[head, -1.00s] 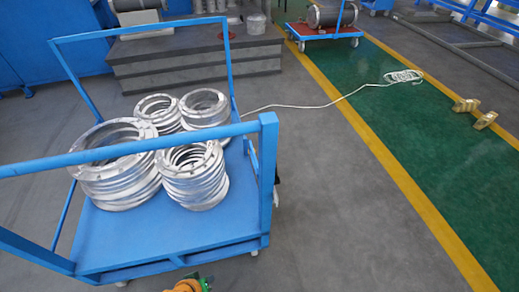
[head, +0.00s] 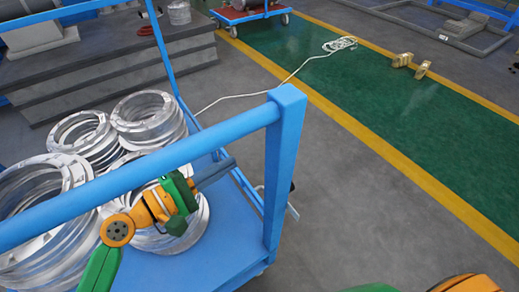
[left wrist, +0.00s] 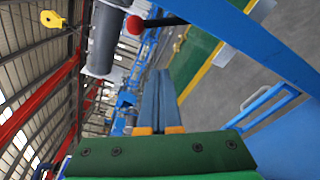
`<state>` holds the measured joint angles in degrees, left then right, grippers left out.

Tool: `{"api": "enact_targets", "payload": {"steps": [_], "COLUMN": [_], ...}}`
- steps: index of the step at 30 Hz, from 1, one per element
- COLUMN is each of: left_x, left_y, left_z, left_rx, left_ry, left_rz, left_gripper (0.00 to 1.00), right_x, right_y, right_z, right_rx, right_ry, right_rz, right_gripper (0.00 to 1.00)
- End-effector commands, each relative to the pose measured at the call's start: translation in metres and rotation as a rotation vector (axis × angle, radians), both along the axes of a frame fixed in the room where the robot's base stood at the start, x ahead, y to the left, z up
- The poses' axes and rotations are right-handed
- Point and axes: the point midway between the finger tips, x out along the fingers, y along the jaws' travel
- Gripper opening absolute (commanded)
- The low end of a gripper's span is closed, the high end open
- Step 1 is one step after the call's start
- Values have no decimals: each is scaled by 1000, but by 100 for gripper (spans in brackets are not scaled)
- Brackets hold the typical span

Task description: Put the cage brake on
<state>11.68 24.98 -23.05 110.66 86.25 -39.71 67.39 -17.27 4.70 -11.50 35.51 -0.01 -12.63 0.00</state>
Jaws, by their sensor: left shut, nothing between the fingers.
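The blue cage cart (head: 285,165) shows its corner post and rail in the head view. A small dark part (head: 292,187) and a pale plate (head: 292,211) show at the post's right side; I cannot tell for sure whether they are the brake. In the left wrist view, a red ball knob (left wrist: 135,25) on a black lever stands left of and beyond the fingertips, apart from them. My left gripper (head: 232,163) is shut and empty, over the cart bed, left of the post. Its two fingers also show in the left wrist view (left wrist: 160,72). My right gripper is out of view.
Several stacks of silver flanged rings (head: 150,115) stand on the cart beside my left arm. A blue bar (left wrist: 250,25) crosses the left wrist view at upper right. White rope (head: 250,92) lies on the floor. The grey floor (head: 350,180) right of the cart is clear.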

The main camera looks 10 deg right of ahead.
Motion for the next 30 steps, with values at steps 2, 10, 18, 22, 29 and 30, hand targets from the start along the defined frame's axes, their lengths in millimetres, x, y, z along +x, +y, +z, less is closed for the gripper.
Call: {"api": "enact_targets", "payload": {"steps": [2, 10, 18, 22, 29, 30], "left_x": [2, 26, 35, 20, 11, 11], "left_y": [-4, -50, -91, -92, -93, -93], "left_z": [0, -3, 5, 12, 12, 12], "left_rx": [-2, -2, 2, 2, 2, 2], "left_ry": [1, -2, 0, -1, 0, -1], "left_rz": [1, 1, 0, 2, 3, 2], "left_gripper": [0, 0, 0, 0, 0, 0], "right_x": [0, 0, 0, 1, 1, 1], "right_y": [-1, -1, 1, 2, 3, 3], "right_z": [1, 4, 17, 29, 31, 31], "right_rx": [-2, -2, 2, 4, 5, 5], "right_ry": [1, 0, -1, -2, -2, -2], "right_rz": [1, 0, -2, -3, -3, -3], "right_gripper": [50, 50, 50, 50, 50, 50]}}
